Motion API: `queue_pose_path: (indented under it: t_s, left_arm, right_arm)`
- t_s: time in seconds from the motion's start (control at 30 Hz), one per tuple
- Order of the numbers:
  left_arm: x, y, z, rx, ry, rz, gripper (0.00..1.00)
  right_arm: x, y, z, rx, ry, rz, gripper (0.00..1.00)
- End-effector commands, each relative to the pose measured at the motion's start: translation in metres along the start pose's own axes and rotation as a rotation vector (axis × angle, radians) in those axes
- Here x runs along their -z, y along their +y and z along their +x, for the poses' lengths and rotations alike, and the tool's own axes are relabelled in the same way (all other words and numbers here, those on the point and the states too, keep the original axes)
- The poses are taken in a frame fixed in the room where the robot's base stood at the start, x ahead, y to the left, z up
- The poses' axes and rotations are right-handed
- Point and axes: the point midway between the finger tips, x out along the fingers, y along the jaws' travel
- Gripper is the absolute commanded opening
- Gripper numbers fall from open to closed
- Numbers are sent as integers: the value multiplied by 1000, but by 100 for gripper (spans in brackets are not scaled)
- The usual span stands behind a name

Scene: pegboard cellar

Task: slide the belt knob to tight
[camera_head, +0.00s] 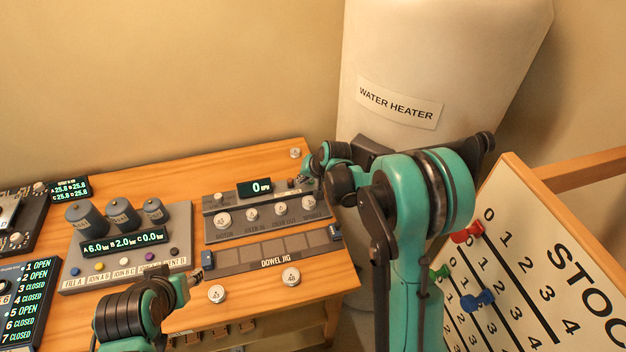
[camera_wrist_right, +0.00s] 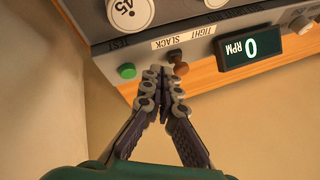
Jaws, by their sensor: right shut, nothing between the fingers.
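In the head view my right gripper (camera_head: 311,172) is at the panel's (camera_head: 211,205) far right corner, and the knob is too small or hidden to make out. My left gripper (camera_head: 191,279) is low by the dowel jig; its fingers are too small to read.
A green TEST button (camera_wrist_right: 127,71) sits beside the fingertips, and an RPM display (camera_wrist_right: 250,46) reading 0 is on the other side. The dowel jig (camera_head: 272,252) lies in front of the panel. A water heater (camera_head: 440,60) and a stock board (camera_head: 545,215) stand at right.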

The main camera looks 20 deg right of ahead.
Motion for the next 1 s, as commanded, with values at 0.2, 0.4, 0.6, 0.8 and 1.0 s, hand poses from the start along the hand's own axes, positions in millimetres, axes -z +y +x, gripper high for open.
queue_pose_path:
  t_s: [0.2, 0.4, 0.6, 0.8, 1.0]
  left_arm:
    - [-2, 0, 2, 0, 0, 0, 43]
    - [-2, 0, 2, 0, 0, 0, 43]
    - [-2, 0, 2, 0, 0, 0, 43]
    - [-3, 0, 4, 0, 0, 0, 43]
    - [-3, 0, 4, 0, 0, 0, 43]
  right_arm:
    - [-1, -10, 7, -1, 0, 0, 0]
    - [-1, -10, 7, -1, 0, 0, 0]
    - [-4, -16, 8, 0, -1, -2, 0]
    - [-16, -42, 15, 0, 0, -3, 0]
    - [-17, -44, 15, 0, 1, 1, 0]
